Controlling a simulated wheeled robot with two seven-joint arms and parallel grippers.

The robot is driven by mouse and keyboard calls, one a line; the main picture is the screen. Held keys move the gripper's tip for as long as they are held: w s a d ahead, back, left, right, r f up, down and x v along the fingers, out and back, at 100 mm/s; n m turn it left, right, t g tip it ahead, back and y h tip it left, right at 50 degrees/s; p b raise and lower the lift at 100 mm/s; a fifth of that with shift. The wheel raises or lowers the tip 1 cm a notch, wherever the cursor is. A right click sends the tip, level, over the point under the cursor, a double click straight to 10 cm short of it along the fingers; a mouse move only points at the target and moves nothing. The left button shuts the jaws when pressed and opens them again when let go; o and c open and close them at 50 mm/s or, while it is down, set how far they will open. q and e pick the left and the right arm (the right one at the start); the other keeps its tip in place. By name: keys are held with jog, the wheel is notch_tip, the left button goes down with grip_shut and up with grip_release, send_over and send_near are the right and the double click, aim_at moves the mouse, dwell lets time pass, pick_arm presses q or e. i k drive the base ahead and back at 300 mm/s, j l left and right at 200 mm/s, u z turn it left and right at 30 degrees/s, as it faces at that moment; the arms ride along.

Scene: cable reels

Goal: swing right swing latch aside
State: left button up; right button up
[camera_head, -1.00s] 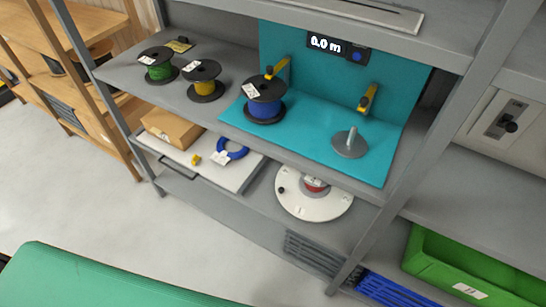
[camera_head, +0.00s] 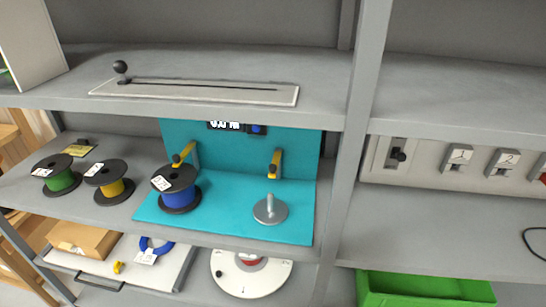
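Two yellow swing latches stand on the teal station (camera_head: 230,215) on the middle shelf. The right swing latch (camera_head: 275,163) is upright behind a grey disc with a bare upright spindle (camera_head: 270,208). The left swing latch (camera_head: 185,156) stands behind the blue cable reel (camera_head: 175,190), and its lower part is hidden by the reel. Neither of my grippers shows in this view.
A green reel (camera_head: 57,177) and a yellow reel (camera_head: 112,184) stand left of the station. The upper shelf (camera_head: 200,105) overhangs it and partly cuts off the display (camera_head: 225,125). A grey post (camera_head: 352,130) stands to the right.

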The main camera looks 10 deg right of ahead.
aim_at(274, 168)
jog(key=j, duration=0.75)
jog(key=k+j+z, duration=0.15)
jog(key=j, duration=0.6)
